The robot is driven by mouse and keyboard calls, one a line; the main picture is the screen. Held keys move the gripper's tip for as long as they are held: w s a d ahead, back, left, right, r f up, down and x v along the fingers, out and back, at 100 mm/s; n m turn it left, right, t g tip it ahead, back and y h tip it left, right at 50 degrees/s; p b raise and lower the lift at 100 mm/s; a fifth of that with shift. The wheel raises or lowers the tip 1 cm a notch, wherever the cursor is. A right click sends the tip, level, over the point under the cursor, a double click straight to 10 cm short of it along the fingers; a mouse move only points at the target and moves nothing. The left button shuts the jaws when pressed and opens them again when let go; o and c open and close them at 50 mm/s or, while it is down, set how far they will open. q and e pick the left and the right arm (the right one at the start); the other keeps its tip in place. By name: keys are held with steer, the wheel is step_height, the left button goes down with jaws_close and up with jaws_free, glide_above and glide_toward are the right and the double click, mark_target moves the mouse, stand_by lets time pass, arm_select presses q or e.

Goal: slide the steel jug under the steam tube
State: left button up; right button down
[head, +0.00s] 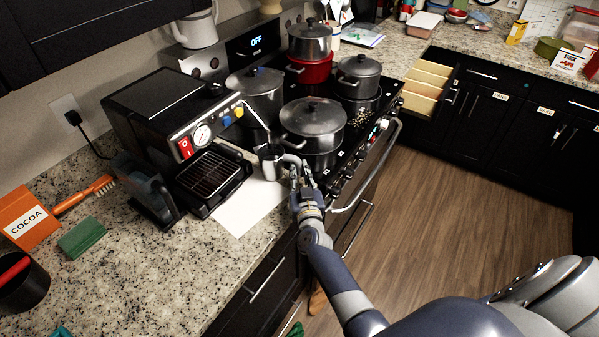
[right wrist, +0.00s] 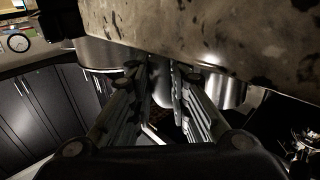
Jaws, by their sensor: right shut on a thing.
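The steel jug (head: 271,161) stands upright at the right end of the white sheet, beside the stove, with its handle toward my right gripper. My right gripper (head: 298,176) is shut on the jug's handle; in the right wrist view the fingers (right wrist: 164,80) close around a pale, blurred part. The steam tube (head: 256,118) is a thin metal tube slanting down from the right side of the black espresso machine (head: 165,120). Its lower end shows just above and behind the jug's rim; I cannot tell if it is over the opening. My left gripper is not in view.
The drip tray (head: 212,178) is left of the jug, with the white sheet (head: 245,205) in front. A large lidded pot (head: 312,125) on the stove is close behind right. The oven handle (head: 375,165) juts out at right.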

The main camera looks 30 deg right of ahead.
steer(key=shift+f+b, duration=0.3)
steer(key=shift+f, duration=0.1)
stand_by(0.6)
steer(key=c, duration=1.4)
jaws_free()
steer(key=shift+f, duration=0.1)
steer(key=shift+s, duration=0.1)
steer(key=shift+p+v, duration=0.8)
steer(key=shift+v, duration=0.65)
steer(key=p+v, duration=0.2)
steer(key=v, duration=0.4)
